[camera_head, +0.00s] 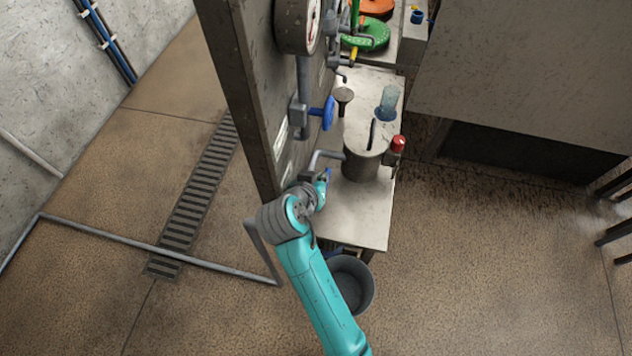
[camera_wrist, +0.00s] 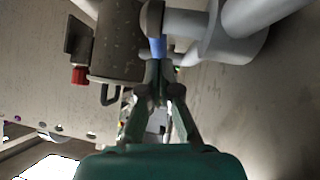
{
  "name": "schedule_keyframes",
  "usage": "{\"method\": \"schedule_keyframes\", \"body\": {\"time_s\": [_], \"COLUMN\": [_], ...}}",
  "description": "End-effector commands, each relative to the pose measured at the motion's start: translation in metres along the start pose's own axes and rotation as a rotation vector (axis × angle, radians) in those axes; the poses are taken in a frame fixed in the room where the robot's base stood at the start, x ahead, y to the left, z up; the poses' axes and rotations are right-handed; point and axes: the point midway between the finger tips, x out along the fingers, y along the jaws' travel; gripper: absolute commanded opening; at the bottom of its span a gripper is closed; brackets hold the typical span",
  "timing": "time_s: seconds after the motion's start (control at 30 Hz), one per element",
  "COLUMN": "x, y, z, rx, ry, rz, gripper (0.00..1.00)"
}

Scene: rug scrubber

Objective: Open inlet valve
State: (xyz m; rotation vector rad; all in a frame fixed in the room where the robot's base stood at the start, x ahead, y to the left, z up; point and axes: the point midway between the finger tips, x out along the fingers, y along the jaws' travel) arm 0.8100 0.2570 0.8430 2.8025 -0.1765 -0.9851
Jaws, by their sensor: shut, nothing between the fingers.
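A blue valve handwheel (camera_head: 328,113) sits on the pipe at the side of the dark panel, above my gripper. Lower down, a small blue part (camera_head: 329,173) shows at a grey pipe, right by my gripper (camera_head: 321,188). In the wrist view a blue piece (camera_wrist: 158,46) lies just beyond the fingertips of my gripper (camera_wrist: 158,70), under grey pipework. The fingers are shut with nothing between them. I cannot tell whether they touch the blue piece. Which blue part is the inlet valve is not marked. My wrist hides part of the lower pipe.
A grey pot (camera_head: 364,162) stands on the steel table (camera_head: 358,215), with a red knob (camera_head: 398,143) beside it. A pressure gauge (camera_head: 297,25) is on the panel (camera_head: 245,75). A grey bucket (camera_head: 351,284) stands below the table. The floor to the right is open.

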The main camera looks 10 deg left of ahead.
Motion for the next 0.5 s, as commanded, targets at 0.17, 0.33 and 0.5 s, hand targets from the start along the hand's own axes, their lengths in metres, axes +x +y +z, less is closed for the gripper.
{"method": "schedule_keyframes", "body": {"time_s": [0.17, 0.33, 0.5], "x": [0.0050, 0.0050, 0.0073], "y": [-0.0003, -0.0003, -0.0003], "z": [0.0001, 0.0001, 0.0015], "rx": [0.000, 0.000, -0.002], "ry": [0.000, 0.000, -0.017], "rz": [-0.001, -0.001, -0.003], "gripper": [0.00, 0.00, 0.00]}}
